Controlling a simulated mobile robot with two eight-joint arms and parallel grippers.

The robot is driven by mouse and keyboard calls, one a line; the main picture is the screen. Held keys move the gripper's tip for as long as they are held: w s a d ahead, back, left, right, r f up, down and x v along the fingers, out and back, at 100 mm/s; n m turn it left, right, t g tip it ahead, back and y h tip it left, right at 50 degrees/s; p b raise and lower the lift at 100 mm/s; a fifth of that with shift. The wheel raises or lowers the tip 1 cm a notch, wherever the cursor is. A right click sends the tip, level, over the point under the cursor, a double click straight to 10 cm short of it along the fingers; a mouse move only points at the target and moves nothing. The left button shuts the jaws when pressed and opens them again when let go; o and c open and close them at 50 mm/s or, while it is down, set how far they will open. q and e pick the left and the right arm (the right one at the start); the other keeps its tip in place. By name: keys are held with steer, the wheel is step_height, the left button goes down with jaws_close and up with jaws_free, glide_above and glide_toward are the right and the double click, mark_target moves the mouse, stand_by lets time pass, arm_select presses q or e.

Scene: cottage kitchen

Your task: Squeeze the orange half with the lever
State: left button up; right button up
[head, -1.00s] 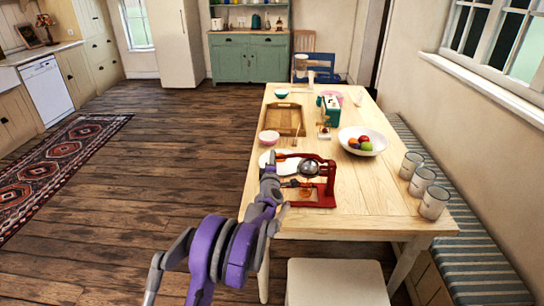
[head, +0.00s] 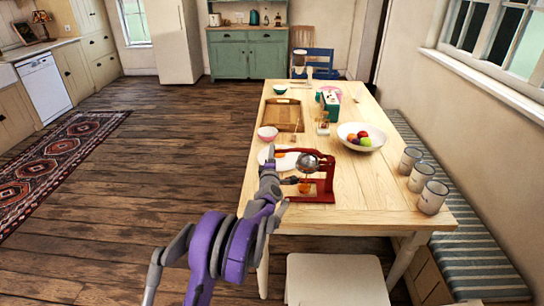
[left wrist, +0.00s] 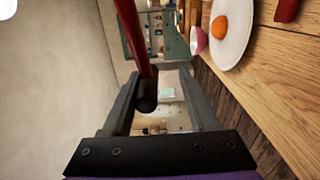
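The red lever juicer (head: 328,180) stands on the near part of the wooden table, with a metal dome (head: 308,163) under its lever. Its red lever (left wrist: 132,35) with a black grip (left wrist: 145,96) shows in the left wrist view. My left gripper (head: 268,160) is at the lever's left end. Its fingers (left wrist: 166,72) look spread, with the grip between them, nearer the left finger; contact is unclear. An orange piece (left wrist: 219,27) lies on the white plate (left wrist: 238,48). Something orange (head: 305,187) shows low in the juicer, too small to identify. My right gripper is out of view.
A pink bowl (head: 268,133), a wooden tray (head: 284,116) and a white fruit bowl (head: 376,143) stand farther back. Several mugs (head: 433,197) line the right edge. A stool (head: 336,279) stands before the table. The table between juicer and mugs is clear.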

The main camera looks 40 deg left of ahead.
arm_select(q)
steer(key=b+v, duration=0.1)
steer(key=v, duration=0.9)
steer(key=shift+s+d, duration=0.25)
steer(key=shift+d, duration=0.05)
